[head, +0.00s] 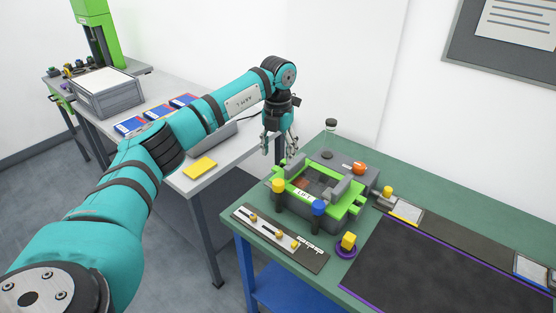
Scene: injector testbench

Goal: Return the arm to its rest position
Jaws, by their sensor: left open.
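My left arm reaches in from the left, teal with black bands. Its gripper (280,146) points down with its fingers apart and nothing visible between them. It hangs just behind and to the left of the green and grey test fixture (345,208) on the green-topped bench (240,213). I cannot tell how high it is above the bench edge. The fixture has a yellow knob (278,186) and a blue knob (318,207) at its front. My right gripper does not show.
A glass vial with a black cap (330,135) stands behind the fixture. A dark strip with small parts (280,238) and a yellow piece on a purple ring (347,244) lie in front. A dark mat (440,265) covers the right. A grey crate (108,96) sits on the left table.

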